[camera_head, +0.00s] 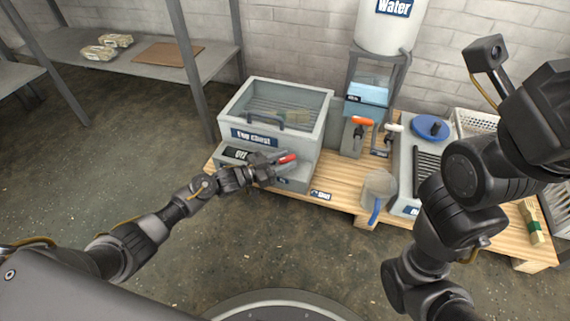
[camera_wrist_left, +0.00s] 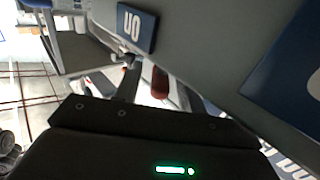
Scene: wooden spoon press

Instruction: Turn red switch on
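My left gripper (camera_head: 277,166) is at the box front, right at the lever. In the left wrist view the red lever (camera_wrist_left: 160,82) shows between the two fingers of my left gripper (camera_wrist_left: 156,92), which stand apart. I cannot tell whether a finger touches it. A blue label (camera_wrist_left: 136,27) with white letters is close by. My right arm stands folded at the right, and its fingertips are outside the picture.
The box stands on a wooden pallet table (camera_head: 340,190). To its right are a water dispenser (camera_head: 370,75) with an orange-handled tap (camera_head: 361,121), a clear jug (camera_head: 379,188) and a blue round lid (camera_head: 430,128). A shelf (camera_head: 150,72) stands at the back left. The floor at left is clear.

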